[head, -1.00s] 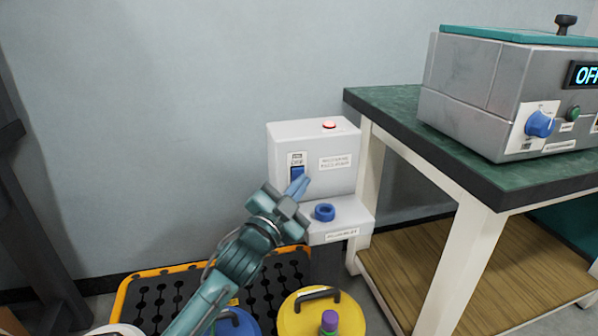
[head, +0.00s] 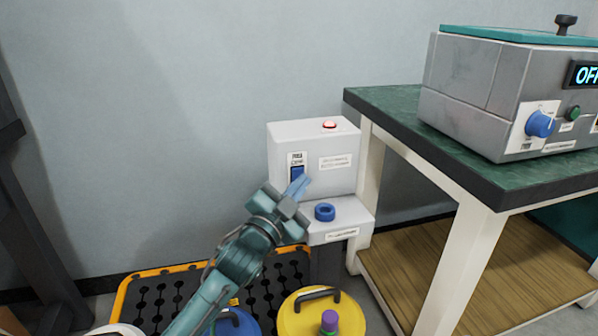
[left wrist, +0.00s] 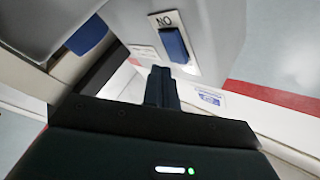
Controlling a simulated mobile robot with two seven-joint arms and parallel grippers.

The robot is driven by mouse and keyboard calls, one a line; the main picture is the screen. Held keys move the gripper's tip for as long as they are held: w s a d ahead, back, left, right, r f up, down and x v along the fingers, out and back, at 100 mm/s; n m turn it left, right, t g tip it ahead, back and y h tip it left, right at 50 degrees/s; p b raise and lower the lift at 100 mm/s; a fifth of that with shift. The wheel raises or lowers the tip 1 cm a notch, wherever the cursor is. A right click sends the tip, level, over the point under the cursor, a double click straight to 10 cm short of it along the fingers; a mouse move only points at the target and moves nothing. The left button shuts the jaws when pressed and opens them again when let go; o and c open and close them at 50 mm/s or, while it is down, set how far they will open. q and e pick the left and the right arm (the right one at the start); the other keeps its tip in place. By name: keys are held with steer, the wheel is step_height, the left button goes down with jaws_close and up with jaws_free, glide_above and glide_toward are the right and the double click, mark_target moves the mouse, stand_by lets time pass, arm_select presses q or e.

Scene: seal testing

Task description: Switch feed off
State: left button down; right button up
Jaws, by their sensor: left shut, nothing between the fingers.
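A white box carries a blue rocker switch (head: 297,173) under a small label on its front face. The switch also shows in the left wrist view (left wrist: 174,45), below a label whose letters look like "NO" from this side. A red lamp (head: 329,125) is lit on top of the box. My left gripper (head: 299,186) is shut and empty, its blue fingertips just in front of the switch's lower part. In the left wrist view the closed fingers (left wrist: 161,88) sit just below the switch; I cannot tell whether they touch it. My right gripper is not in view.
A blue ring (head: 324,212) sits on the box's lower ledge. A green-topped bench (head: 400,115) with a grey machine (head: 480,85) stands to the right. Below are a black and yellow grated tray (head: 150,300) and a yellow lid (head: 310,315).

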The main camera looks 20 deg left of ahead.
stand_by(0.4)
arm_select(q)
steer(key=shift+w+a+r+p, duration=0.1)
steer(key=shift+w+a+p, duration=0.15)
steer(key=shift+w+p, duration=0.1)
steer(key=shift+w+a, duration=0.15)
steer(key=shift+w, duration=0.1)
stand_by(0.6)
stand_by(0.3)
steer(key=shift+s+d+p, duration=0.35)
steer(key=shift+s+d, duration=0.05)
steer(key=shift+s, duration=0.2)
steer(key=shift+s+d+f+p, duration=0.2)
steer(key=shift+s+d, duration=0.5)
steer(key=shift+s, duration=0.35)
steer(key=shift+s+d+f+p, duration=0.2)
steer(key=shift+s+d, duration=0.5)
steer(key=shift+s, duration=0.35)
